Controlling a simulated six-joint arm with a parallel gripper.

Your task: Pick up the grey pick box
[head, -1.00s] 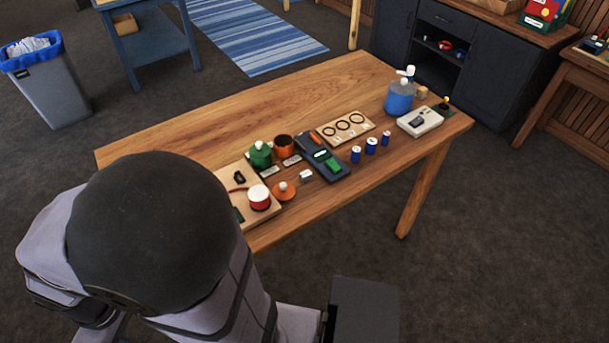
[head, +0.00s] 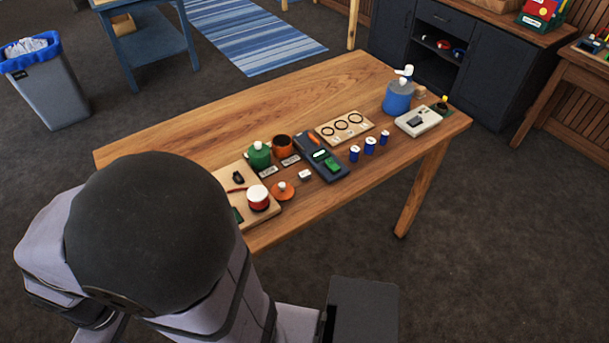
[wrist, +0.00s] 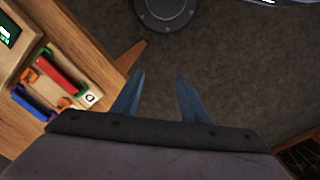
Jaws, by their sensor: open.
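My gripper (wrist: 160,80) shows in the wrist view with its two blue fingers apart and nothing between them. It is over the dark floor, beside a wooden surface. No thing is surely the grey pick box. A pale grey box (head: 418,121) with a dark piece on top lies near the right end of the table (head: 250,99) in the head view. A much smaller whitish block (head: 305,175) lies near the table's front edge. Neither shows clearly in the wrist view. My gripper's fingers cannot be made out in the head view.
The table's back left is clear. In the wrist view, coloured pieces (wrist: 60,72) lie left.

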